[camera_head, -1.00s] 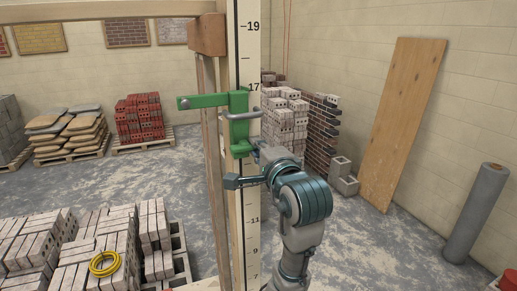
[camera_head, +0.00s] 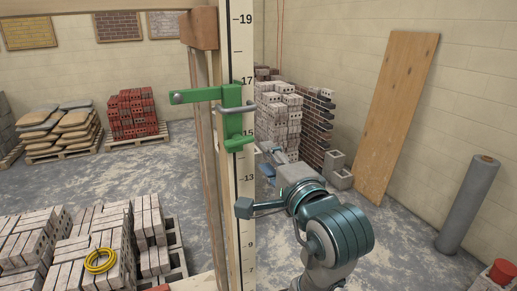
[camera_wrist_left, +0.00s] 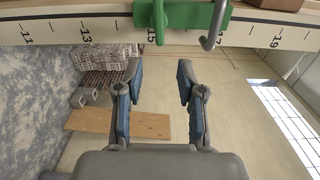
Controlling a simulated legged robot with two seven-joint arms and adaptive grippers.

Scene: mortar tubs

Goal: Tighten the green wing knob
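A green clamp (camera_head: 232,108) with an arm to the left and a grey hooked handle sits on the upright numbered board. The green wing knob (camera_head: 240,143) is at its lower end, near mark 15. In the left wrist view it appears as a dark green piece (camera_wrist_left: 158,20) at the top. My left gripper (camera_head: 266,160) is to the right of and slightly below the knob in the head view. In the wrist view my left gripper (camera_wrist_left: 158,70) is open and empty, its fingertips short of the knob and roughly lined up with it. My right gripper is not in view.
The numbered board (camera_head: 243,50) stands upright beside a brown post (camera_head: 203,130). Grey brick stacks (camera_head: 75,250) with a yellow coil (camera_head: 100,261) are at lower left. A plywood sheet (camera_head: 397,120) leans on the right wall. The floor right of my arm is largely clear.

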